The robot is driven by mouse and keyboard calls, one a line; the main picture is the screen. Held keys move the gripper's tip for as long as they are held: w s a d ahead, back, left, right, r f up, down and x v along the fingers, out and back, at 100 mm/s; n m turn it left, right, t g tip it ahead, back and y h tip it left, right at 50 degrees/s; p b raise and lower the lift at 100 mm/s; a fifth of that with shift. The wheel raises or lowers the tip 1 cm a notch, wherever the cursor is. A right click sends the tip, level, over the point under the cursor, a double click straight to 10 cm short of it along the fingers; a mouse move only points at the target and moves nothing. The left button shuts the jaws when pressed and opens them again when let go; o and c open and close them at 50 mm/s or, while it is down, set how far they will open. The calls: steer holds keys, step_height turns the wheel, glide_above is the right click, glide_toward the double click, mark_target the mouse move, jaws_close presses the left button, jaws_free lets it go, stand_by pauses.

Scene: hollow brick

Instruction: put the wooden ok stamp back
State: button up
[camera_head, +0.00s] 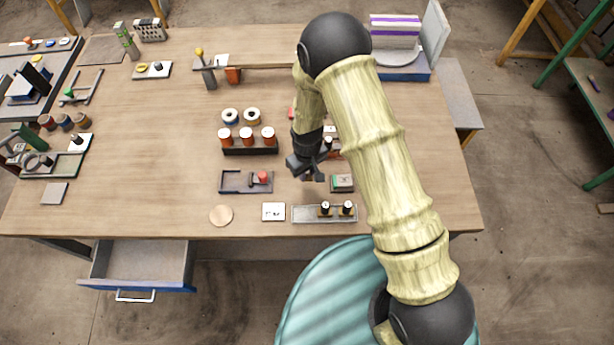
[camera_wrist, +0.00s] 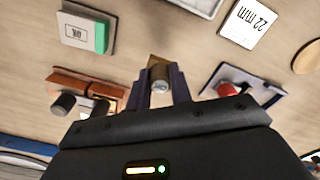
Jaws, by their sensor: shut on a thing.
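My gripper (camera_head: 312,176) hangs over the right part of the table. In the wrist view its two fingers (camera_wrist: 159,98) are shut on the wooden ok stamp (camera_wrist: 160,85), which has a light round top with a small dark mark and a brown wooden block. In the head view the held stamp is mostly hidden by the gripper. A long grey tray (camera_head: 301,214) lies near the front edge with two dark-handled stamps (camera_head: 325,208) (camera_head: 347,208) standing in its right part; its edge shows at the top of the wrist view (camera_wrist: 203,4).
A green-and-white box (camera_head: 342,183) lies right of the gripper. A brown rack (camera_wrist: 68,83) with dark-topped pieces stands behind it. A dark tray with a red knob (camera_head: 262,178) lies left. A white "22 mm" card (camera_head: 273,212) and a round disc (camera_head: 221,215) lie near the front edge.

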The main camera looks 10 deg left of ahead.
mark_target(307, 179)
steer(key=shift+d+f, duration=0.1)
steer(key=shift+f, duration=0.45)
steer(key=shift+f+p, duration=0.65)
steer(key=shift+f, duration=0.85)
steer(key=shift+f, duration=0.2)
steer(key=o, duration=0.8)
steer(key=shift+r+b, duration=1.85)
steer(key=shift+r, duration=4.35)
